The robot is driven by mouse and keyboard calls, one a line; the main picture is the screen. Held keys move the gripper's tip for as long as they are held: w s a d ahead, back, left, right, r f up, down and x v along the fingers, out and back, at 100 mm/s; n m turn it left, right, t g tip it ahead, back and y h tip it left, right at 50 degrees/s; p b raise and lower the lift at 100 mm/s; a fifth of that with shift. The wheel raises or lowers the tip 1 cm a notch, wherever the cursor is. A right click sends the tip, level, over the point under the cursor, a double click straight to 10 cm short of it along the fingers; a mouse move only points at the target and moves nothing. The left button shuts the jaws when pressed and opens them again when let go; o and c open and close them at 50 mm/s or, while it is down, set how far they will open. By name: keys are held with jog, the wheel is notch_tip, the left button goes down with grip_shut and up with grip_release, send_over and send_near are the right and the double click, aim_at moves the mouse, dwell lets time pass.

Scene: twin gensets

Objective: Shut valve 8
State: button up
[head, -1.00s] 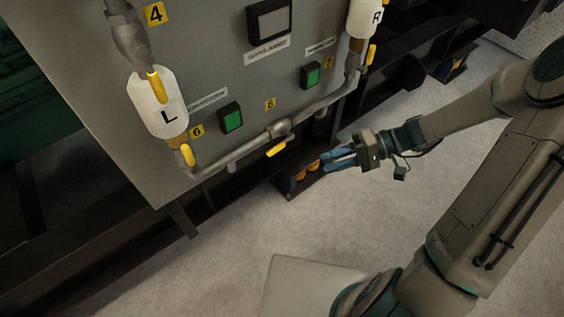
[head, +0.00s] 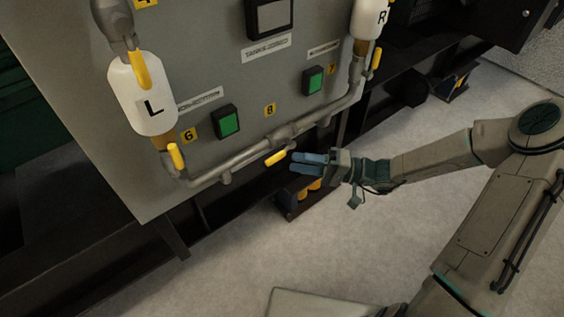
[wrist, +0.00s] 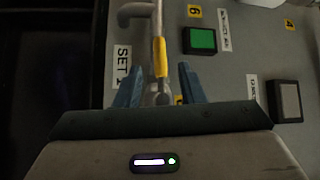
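The number 8 label (head: 270,110) is on the grey panel, above the lower pipe (head: 238,160). Valve 8's yellow handle (head: 277,156) is just below this pipe and lies roughly along it. My gripper (head: 293,162) is just right of the handle in the head view, with two blue fingers apart and nothing held. In the wrist view the yellow handle (wrist: 160,57) appears between the open fingers of my gripper (wrist: 158,68). I cannot tell whether any finger touches it.
Yellow handles of valve 6 (head: 176,156) and valve 7 (head: 376,59) sit at the pipe's two ends. White cylinders L (head: 140,95) and R (head: 367,20) stand above them. A dark frame rail (head: 205,215) runs below the panel.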

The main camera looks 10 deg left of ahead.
aim_at(280, 154)
jog(key=shift+s+a+r+b, duration=0.1)
jog(key=shift+a+r+b, duration=0.1)
jog(key=shift+a, duration=1.15)
jog(key=shift+s+a+r+b, duration=0.1)
jog(key=shift+a+b, duration=0.1)
jog(key=shift+a, duration=1.1)
grip_shut()
